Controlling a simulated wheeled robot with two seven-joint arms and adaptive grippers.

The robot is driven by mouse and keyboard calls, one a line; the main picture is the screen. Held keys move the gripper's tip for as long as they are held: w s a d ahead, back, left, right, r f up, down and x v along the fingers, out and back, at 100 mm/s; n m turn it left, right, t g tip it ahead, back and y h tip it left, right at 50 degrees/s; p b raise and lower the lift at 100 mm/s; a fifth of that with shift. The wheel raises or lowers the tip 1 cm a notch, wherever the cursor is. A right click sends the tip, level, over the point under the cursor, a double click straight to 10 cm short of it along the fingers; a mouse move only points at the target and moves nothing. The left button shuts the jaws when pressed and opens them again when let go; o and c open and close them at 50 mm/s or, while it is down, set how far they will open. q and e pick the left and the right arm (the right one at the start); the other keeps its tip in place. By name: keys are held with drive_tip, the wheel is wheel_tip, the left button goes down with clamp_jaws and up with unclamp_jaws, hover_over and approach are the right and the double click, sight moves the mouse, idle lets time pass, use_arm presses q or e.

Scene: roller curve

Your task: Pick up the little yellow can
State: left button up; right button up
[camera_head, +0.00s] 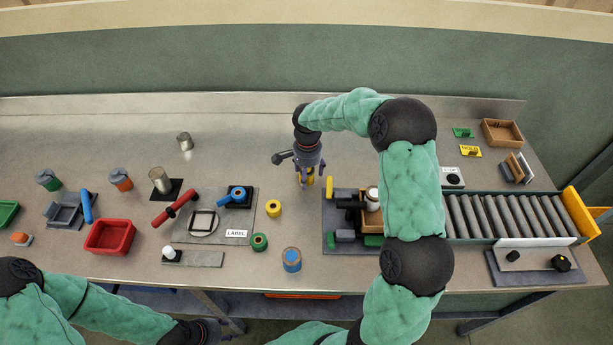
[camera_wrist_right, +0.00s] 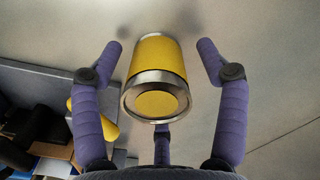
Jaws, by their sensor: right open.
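The little yellow can (camera_wrist_right: 160,62), with silver metal rims, stands in the middle of the right wrist view. In the head view a bit of its yellow side (camera_head: 309,181) shows behind the fingers. My right gripper (camera_head: 311,178) is over it on the open middle of the bench. In the wrist view its purple fingers stand open on both sides of the can, with visible gaps, and a third finger is below. My left gripper (camera_head: 210,331) is at the bottom edge, away from the can, and its fingers are too unclear to read.
A yellow ring-shaped spool (camera_head: 273,208) and a green one (camera_head: 259,242) stand to the left. A dark mat (camera_head: 338,246) with a wooden box and a yellow bar (camera_head: 329,187) lies close to the right. A roller conveyor (camera_head: 505,216) is further right.

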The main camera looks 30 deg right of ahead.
drive_tip(key=c, duration=1.3)
drive_tip(key=shift+r, duration=0.15)
drive_tip(key=shift+c, duration=0.2)
drive_tip(key=shift+r, duration=0.5)
wheel_tip(320, 180, up, 2)
drive_tip(key=shift+r+p, duration=0.25)
drive_tip(key=shift+p, duration=0.35)
drive_tip(key=s+d+r+p, duration=0.1)
drive_tip(key=s+d+r, duration=0.2)
drive_tip(key=s, duration=0.3)
drive_tip(key=s+d+r+p, duration=0.1)
drive_tip(key=s+d+r, duration=0.2)
drive_tip(key=s+r, duration=0.3)
drive_tip(key=shift+s+d+r, duration=0.15)
drive_tip(key=shift+d, duration=0.15)
